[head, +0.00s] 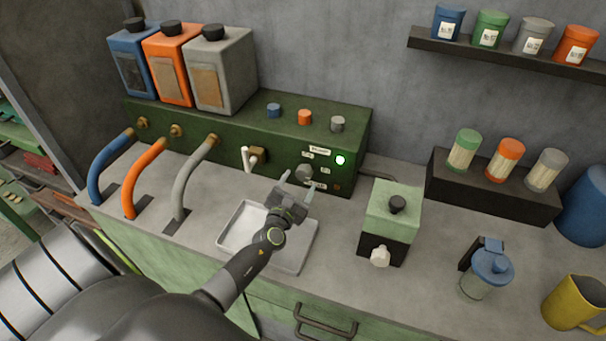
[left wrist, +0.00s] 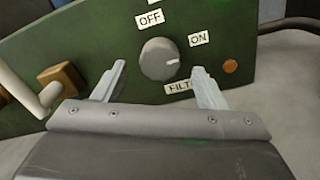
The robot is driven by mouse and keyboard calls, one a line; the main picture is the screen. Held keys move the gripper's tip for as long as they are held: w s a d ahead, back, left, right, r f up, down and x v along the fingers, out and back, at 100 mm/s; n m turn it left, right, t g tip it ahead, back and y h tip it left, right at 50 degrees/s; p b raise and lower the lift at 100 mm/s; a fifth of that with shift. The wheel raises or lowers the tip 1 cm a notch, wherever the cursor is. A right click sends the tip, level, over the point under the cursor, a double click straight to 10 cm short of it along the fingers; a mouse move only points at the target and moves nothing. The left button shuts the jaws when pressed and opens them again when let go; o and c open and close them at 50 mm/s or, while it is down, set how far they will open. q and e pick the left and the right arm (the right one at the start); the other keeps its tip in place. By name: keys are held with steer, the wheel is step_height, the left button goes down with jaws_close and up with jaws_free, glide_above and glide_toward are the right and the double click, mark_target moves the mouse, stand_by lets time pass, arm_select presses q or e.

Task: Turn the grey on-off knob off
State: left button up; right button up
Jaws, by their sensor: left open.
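The grey on-off knob (left wrist: 158,60) is on the front of the green machine (head: 250,135). In the left wrist view its white mark points right, toward the ON label (left wrist: 199,38). The OFF label (left wrist: 149,19) is above the knob. The knob also shows in the head view (head: 304,172), near a lit green lamp (head: 340,160). My left gripper (head: 298,184) is open in front of the knob. In the left wrist view its two fingers (left wrist: 160,85) stand to the left and right of the knob, apart from it. My right gripper is not in view.
A white spout (head: 247,158) and brass valve (head: 258,156) are left of the knob. A white tray (head: 310,238) lies below my left arm. A green and black box (head: 391,218) stands to the right. An orange button (left wrist: 231,66) is close to the right finger.

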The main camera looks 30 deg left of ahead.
mark_target(302, 177)
arm_select(q)
steer(key=shift+x, duration=2.2)
steer(key=c, duration=1)
